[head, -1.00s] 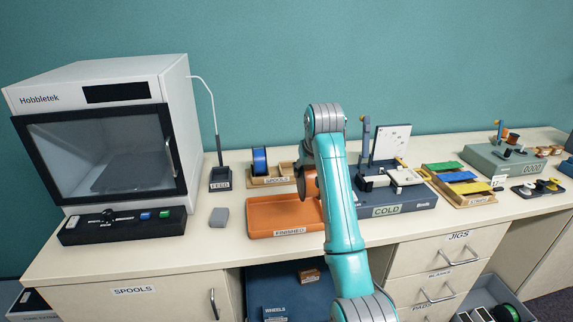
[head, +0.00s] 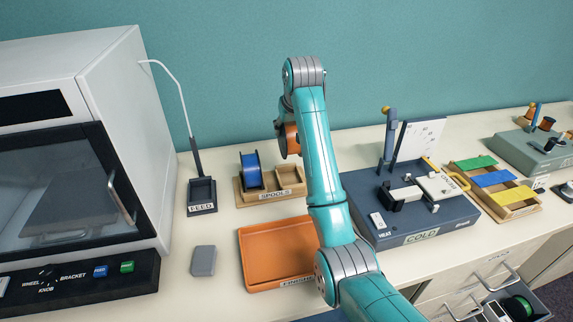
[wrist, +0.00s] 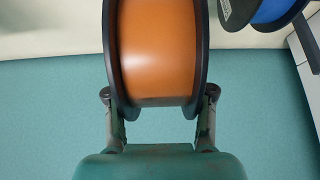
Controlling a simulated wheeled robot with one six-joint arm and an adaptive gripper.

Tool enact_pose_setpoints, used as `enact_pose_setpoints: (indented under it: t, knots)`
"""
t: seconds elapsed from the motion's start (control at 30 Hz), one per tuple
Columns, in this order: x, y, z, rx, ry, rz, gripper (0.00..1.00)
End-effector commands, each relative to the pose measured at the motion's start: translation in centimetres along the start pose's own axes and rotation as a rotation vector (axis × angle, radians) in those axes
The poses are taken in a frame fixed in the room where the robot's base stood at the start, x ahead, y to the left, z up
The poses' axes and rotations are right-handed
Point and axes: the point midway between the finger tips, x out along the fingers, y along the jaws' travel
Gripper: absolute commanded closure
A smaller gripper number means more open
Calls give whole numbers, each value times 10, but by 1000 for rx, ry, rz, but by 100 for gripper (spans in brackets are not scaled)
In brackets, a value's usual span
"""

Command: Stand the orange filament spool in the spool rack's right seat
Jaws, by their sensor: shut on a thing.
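The orange filament spool with black flanges fills the top middle of the wrist view (wrist: 158,50). My gripper (wrist: 160,108) is shut on it, one finger against each flange. In the head view the spool (head: 291,139) shows partly beside my teal arm, which hides the rest and most of the gripper. The wooden spool rack (head: 272,195), labelled SPOOLS, stands on the bench below and left of the held spool. A blue spool (head: 250,171) stands in its left seat. The right seat (head: 289,177) looks empty. The held spool is in the air, apart from the rack.
An orange FINISHED tray (head: 262,286) lies in front of the rack. The FEED stand (head: 202,194) with its white tube is left of it. A grey block (head: 203,261) sits nearby. The heat-and-cold station (head: 405,225) is right of my arm. The printer (head: 70,150) stands at left.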

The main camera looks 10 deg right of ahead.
Motion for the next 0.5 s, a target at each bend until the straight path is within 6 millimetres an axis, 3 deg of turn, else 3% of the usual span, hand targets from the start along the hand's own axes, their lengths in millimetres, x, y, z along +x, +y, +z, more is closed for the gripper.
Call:
enact_pose_setpoints:
  t: [0.3,0.5]
  knots:
    - [42,0,25,0,-2,0,98]
    - [56,0,33,0,0,0,98]
